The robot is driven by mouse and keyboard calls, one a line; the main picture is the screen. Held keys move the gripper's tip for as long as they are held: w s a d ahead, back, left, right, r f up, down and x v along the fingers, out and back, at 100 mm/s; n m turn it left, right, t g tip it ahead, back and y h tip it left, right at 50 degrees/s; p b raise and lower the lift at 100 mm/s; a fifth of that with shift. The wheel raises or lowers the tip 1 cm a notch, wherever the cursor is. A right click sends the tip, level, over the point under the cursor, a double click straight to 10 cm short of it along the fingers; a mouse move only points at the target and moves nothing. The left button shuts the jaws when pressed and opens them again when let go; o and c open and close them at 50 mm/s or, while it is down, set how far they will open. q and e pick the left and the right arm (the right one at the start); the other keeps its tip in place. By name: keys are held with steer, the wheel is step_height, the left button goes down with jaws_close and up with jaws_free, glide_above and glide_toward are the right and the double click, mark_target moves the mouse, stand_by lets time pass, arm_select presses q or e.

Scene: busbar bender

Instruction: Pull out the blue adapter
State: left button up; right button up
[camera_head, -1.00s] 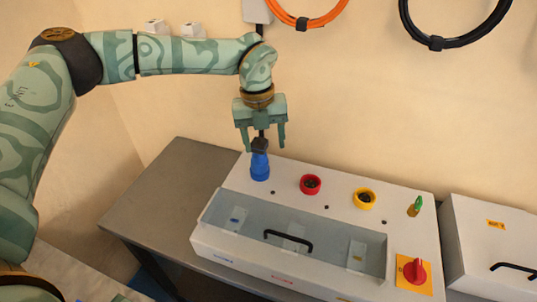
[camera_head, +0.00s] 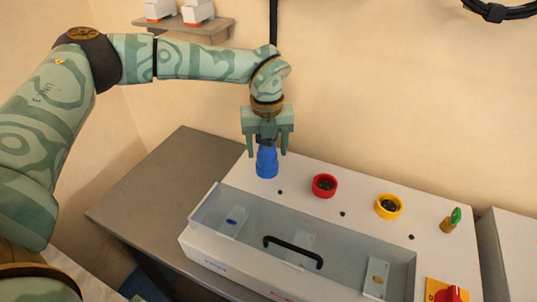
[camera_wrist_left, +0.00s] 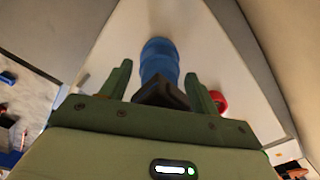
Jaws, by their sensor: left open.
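The blue adapter (camera_head: 266,163) stands upright on the back left of the white machine's top, with a dark part at its upper end. In the left wrist view the adapter (camera_wrist_left: 160,60) shows between the two fingers. My left gripper (camera_head: 266,152) points down over the adapter, its fingers open on either side of the dark top and the upper blue part. In the left wrist view its fingers (camera_wrist_left: 158,84) stand apart from the adapter with gaps on both sides. My right gripper is not in view.
A red ring (camera_head: 324,185) and a yellow ring (camera_head: 388,206) sit in line to the right on the machine (camera_head: 295,187). A clear cover with a black handle (camera_head: 293,252) lies in front. A green-topped part (camera_head: 454,217) and red knob (camera_head: 450,294) are farther right. The grey table (camera_head: 160,190) is bare.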

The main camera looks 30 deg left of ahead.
arm_select(q)
steer(key=shift+f, duration=0.45)
steer(key=shift+p, duration=0.4)
steer(key=c, duration=0.9)
